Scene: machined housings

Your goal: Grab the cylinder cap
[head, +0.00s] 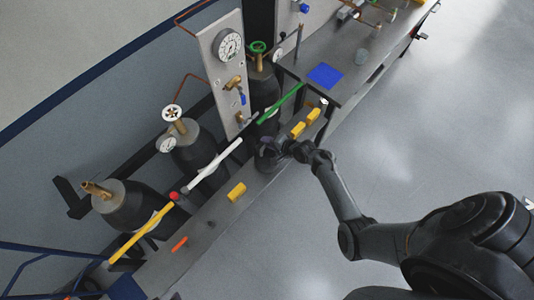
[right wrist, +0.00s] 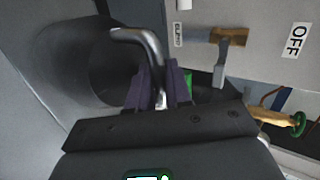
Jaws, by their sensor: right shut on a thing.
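The cylinder cap (head: 264,161) appears to be the dark rounded thing at the back edge of the long grey bench in the head view, partly hidden by my right gripper (head: 278,149). In the right wrist view, a dark grey cylindrical body (right wrist: 108,72) stands left of the fingers, with a bent bare-metal handle (right wrist: 143,42) beside it. My right gripper (right wrist: 162,88) is shut on this handle, which runs down between its dark purple fingers. Whether the cap still touches the bench cannot be told. My left gripper is not in view.
Gas cylinders stand behind the bench, including one with a brass valve (head: 125,210) and one with a green handwheel (head: 264,85). A gauge panel (head: 225,70) rises behind the gripper. Yellow blocks (head: 237,191) lie on the bench. The floor at right is clear.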

